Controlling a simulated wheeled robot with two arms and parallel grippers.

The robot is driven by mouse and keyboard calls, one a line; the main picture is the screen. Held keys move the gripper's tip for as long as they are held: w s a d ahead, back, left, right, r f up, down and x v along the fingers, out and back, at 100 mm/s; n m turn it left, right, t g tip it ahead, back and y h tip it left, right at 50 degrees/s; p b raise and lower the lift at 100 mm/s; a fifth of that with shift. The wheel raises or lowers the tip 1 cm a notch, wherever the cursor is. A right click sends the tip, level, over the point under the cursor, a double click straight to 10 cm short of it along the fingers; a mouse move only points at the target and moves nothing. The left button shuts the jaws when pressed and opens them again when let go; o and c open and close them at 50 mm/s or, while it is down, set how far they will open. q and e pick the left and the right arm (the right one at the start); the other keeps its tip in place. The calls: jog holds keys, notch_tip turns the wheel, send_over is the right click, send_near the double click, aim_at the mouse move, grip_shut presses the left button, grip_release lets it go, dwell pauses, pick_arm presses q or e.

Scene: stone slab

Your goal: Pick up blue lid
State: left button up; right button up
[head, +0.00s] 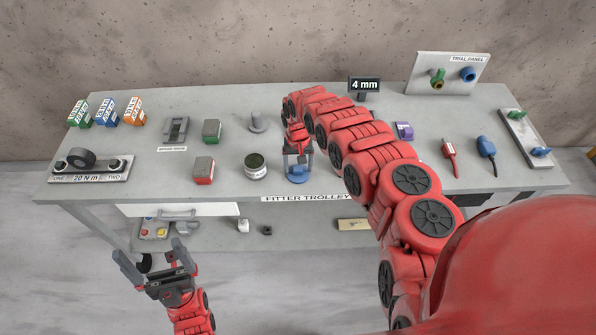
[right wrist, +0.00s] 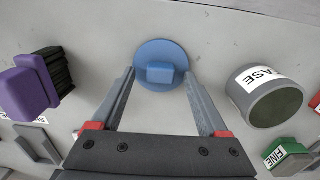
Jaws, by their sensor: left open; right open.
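The blue lid (head: 298,177) lies flat near the front edge of the grey table, right of a round grease tin. In the right wrist view the blue lid (right wrist: 161,66) is a round disc with a raised block-shaped grip in its middle. My right gripper (head: 298,158) is open just above the lid. Its two fingers (right wrist: 160,84) point toward the lid, one on either side of the raised grip, with a gap to it. I cannot tell the exact height. My left gripper (head: 154,263) is open and empty, low in front of the table at the left.
The round tin (head: 255,168) stands left of the lid; it also shows in the right wrist view (right wrist: 266,95). A red-and-grey block (head: 204,171) and a green-and-grey block (head: 211,131) are further left. A purple object (head: 403,131) lies to the right, behind my right arm.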

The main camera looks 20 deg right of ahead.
grip_shut()
dwell(0.3)
jog(key=shift+r, duration=0.15)
